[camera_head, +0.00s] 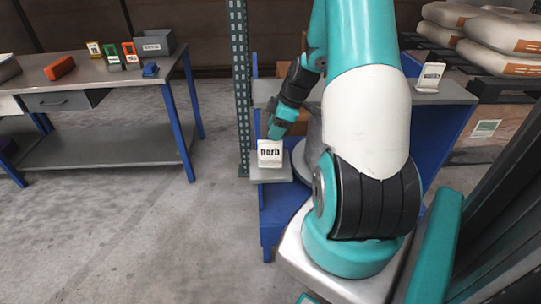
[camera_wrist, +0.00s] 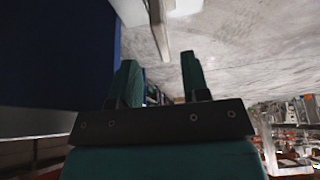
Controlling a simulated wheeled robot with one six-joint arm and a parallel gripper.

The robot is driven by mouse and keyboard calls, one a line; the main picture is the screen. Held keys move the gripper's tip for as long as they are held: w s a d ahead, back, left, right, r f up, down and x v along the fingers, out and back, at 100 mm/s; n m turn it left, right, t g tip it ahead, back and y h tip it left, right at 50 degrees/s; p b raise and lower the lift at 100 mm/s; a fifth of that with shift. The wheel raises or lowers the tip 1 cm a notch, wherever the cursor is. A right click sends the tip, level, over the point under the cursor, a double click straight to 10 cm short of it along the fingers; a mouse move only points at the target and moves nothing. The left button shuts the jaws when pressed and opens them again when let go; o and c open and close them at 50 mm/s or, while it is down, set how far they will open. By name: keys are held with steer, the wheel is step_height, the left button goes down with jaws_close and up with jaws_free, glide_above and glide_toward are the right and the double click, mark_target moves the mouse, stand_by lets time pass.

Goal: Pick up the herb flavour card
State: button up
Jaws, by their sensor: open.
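The herb flavour card (camera_head: 270,153) is a white card with dark lettering that reads like "herb". It stands upright on a small grey ledge (camera_head: 271,179) at the left side of a blue stand. My gripper (camera_head: 275,132) is just above and behind the card in the head view; I cannot tell whether it touches it. In the wrist view my gripper (camera_wrist: 159,78) shows two teal fingers spread apart with nothing clearly between them. A pale edge shows at the top of that view; I cannot tell whether it is the card or the ledge.
Another white card (camera_head: 430,77) stands on the grey top of the blue stand (camera_head: 447,95), right of my arm. A workbench (camera_head: 110,78) at the left holds coloured items and a grey bin (camera_head: 153,43). Sacks (camera_head: 502,32) lie at the back right. Floor between is clear.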

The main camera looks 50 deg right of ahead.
glide_above(268, 162)
steer(key=f, duration=0.6)
steer(key=shift+w+d+f, duration=0.2)
steer(key=shift+d, duration=0.05)
jaws_close()
